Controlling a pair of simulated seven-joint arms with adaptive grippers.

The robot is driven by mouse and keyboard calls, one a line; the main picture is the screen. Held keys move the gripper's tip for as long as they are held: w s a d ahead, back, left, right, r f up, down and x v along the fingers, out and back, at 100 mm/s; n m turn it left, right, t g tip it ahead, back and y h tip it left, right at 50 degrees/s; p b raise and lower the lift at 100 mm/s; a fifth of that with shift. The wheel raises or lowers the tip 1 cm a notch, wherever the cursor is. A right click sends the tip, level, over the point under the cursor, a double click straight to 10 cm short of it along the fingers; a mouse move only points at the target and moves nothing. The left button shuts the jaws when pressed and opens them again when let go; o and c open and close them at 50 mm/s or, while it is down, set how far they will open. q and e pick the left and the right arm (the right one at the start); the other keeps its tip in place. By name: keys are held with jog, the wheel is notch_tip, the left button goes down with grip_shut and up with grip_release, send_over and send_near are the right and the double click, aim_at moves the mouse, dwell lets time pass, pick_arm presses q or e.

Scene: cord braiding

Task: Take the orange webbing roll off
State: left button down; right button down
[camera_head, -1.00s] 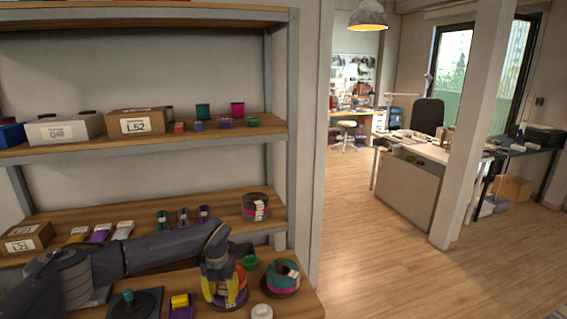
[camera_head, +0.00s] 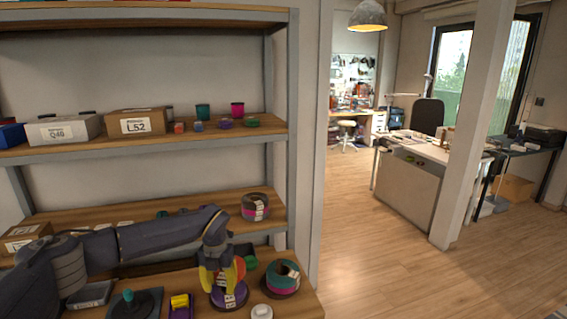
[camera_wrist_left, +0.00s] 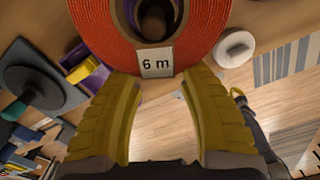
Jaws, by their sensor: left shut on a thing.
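The orange webbing roll (camera_wrist_left: 100,30) fills the top of the left wrist view, with a white "6 m" label facing my fingers. My left gripper (camera_wrist_left: 160,78) has its yellow fingers shut on this roll's near edge. In the head view the left gripper (camera_head: 222,280) points down at the shelf's front right, and the roll (camera_head: 232,275) is mostly hidden by it. A purple roll with a white label (camera_head: 230,298) shows just below the gripper. A central post (camera_wrist_left: 153,20) shows inside the orange roll's hole. My right gripper is not in view.
A teal and magenta roll (camera_head: 282,277) stands close to the right, and a white round piece (camera_head: 262,312) lies in front. A dark stand with a teal knob (camera_head: 132,300) and a yellow and purple block (camera_head: 180,304) are to the left. Another roll (camera_head: 255,207) sits on the shelf behind.

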pick_arm(q)
jog(key=r, duration=0.1)
jog(key=w+r, duration=0.1)
jog(key=r, duration=0.1)
jog(key=shift+r, duration=0.3)
jog(key=shift+s+r, duration=0.2)
jog(key=shift+r, duration=0.15)
dwell(0.4)
jog(key=c, duration=1.3)
grip_release()
jog(key=shift+r, duration=0.1)
jog(key=shift+r, duration=2.9)
